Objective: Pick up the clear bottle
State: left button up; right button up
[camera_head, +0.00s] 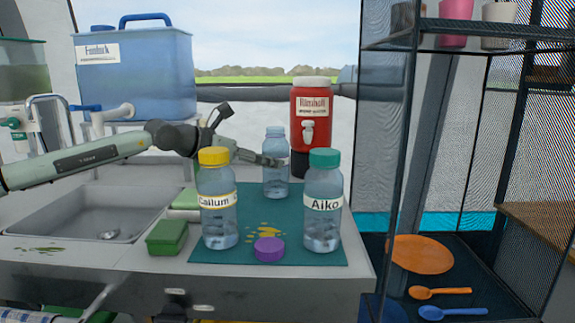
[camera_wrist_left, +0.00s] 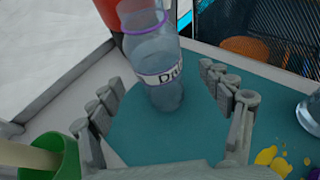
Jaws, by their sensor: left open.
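An uncapped clear bottle (camera_head: 276,172) stands upright at the back of the teal mat (camera_head: 305,256). In the left wrist view this bottle (camera_wrist_left: 150,45) has a purple ring at its neck and a partly readable white label. My left gripper (camera_head: 243,138) is open at the bottle's left side in the head view. In the wrist view the bottle shows ahead between the spread fingers of my left gripper (camera_wrist_left: 165,105), with space on both sides. I cannot see either finger touching it. My right gripper is not in view.
A yellow-capped bottle (camera_head: 217,205) and a green-capped bottle (camera_head: 322,210) stand in front, with a purple cap (camera_head: 268,249) and yellow spill between. A red dispenser (camera_head: 311,120) stands behind. A green cup (camera_wrist_left: 55,160) is near.

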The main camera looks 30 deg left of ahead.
pick_arm(q)
jog(key=x, duration=0.3)
jog(key=p+x, duration=0.1)
jog(key=x, duration=0.1)
jog(key=shift+w+a+f, duration=0.1)
jog(key=shift+w+f, duration=0.1)
jog(key=shift+f, duration=0.25)
jog(key=c, duration=1.5)
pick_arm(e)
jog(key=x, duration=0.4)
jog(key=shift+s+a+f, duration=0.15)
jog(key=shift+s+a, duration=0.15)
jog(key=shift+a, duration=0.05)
pick_arm(q)
jog(key=shift+o, duration=0.2)
jog(key=shift+r, duration=0.15)
